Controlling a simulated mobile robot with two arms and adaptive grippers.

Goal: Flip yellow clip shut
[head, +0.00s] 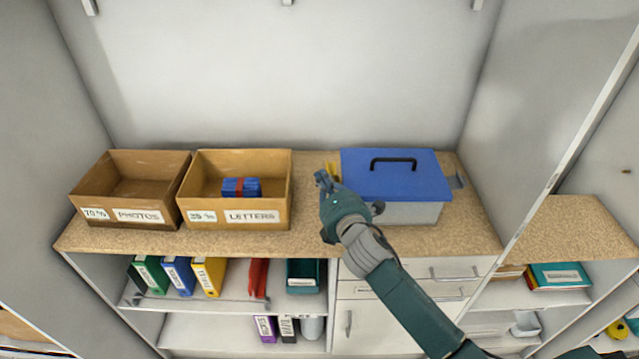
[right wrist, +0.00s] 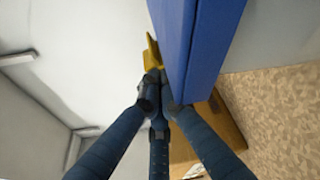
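A storage box has a grey translucent body (head: 408,213) and a blue lid (head: 397,177) with a black handle; it stands on the counter. The yellow clip (head: 329,169) is at the box's left side, partly hidden behind my right gripper (head: 325,181). In the right wrist view the yellow clip (right wrist: 153,54) stands out at an angle from beside the blue lid (right wrist: 203,45). My right gripper's fingers (right wrist: 160,95) are drawn together, their tips just short of or touching the clip; I cannot tell which. Nothing shows between them. My left gripper is not in view.
Two open cardboard boxes stand on the left: the photos box (head: 140,216) and the letters box (head: 250,217), which holds a blue bundle (head: 240,187). Cabinet walls bound both sides.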

